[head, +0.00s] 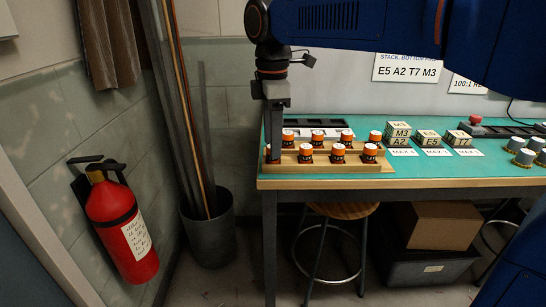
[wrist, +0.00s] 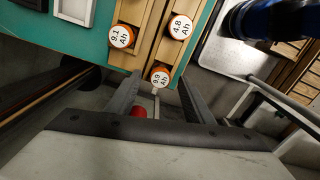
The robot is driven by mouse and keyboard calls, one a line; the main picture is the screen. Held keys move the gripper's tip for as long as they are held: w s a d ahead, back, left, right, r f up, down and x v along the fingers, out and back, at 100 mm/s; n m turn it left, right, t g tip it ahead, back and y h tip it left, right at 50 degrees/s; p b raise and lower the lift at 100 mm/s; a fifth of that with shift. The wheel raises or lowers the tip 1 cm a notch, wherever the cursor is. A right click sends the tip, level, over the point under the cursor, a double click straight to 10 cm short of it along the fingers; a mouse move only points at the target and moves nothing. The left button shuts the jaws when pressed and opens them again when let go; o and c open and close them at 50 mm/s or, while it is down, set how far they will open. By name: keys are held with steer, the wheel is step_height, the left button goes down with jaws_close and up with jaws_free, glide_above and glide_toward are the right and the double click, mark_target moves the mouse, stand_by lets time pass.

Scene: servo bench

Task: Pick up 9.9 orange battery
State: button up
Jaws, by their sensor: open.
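The 9.9 battery (wrist: 160,77), orange with a white top marked "9.9 Ah", sits at the end of a wooden rack (wrist: 143,62) in the wrist view. My gripper (wrist: 159,84) is open, with one finger on each side of this battery in the picture. I cannot tell whether the fingers are level with it or still above it. In the head view my gripper (head: 273,158) points down at the left end of the rack and hides most of the battery there; only a sliver of orange (head: 267,148) shows beside it.
Batteries marked 9.1 (wrist: 121,36) and 4.8 (wrist: 180,26) stand near in the racks. More orange batteries (head: 338,149) fill the rack to the right. Labelled blocks (head: 399,136) stand farther right on the green bench (head: 440,165). A red extinguisher (head: 120,225) hangs at left.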

steer(key=shift+f, duration=0.35)
jaws_close()
steer(key=shift+r, duration=0.1)
